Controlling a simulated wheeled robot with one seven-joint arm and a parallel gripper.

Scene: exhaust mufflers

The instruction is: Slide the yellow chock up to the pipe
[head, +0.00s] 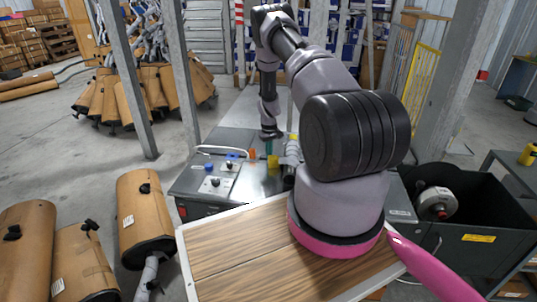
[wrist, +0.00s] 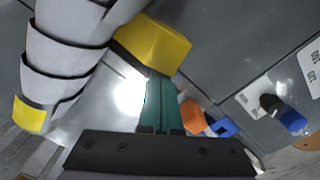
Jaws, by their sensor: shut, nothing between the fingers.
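The yellow chock (wrist: 155,42) lies on the grey bench top. It also shows in the head view (head: 273,161), just left of the pipe (head: 290,153). In the wrist view the ribbed, pale grey pipe (wrist: 62,50) runs along the chock's left side; I cannot tell whether they touch. My gripper (wrist: 160,76) is shut and empty, its teal fingers reaching the chock's near, dark lower edge; contact is not certain. In the head view my gripper (head: 268,147) points down behind the chock. A second yellow piece (wrist: 30,113) sits at the pipe's other side.
An orange block (wrist: 193,118) and a blue block (wrist: 223,127) are close right of my fingers. A panel with knobs (head: 215,178) is on the bench's left. Bare bench top (wrist: 235,45) lies right of the chock.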

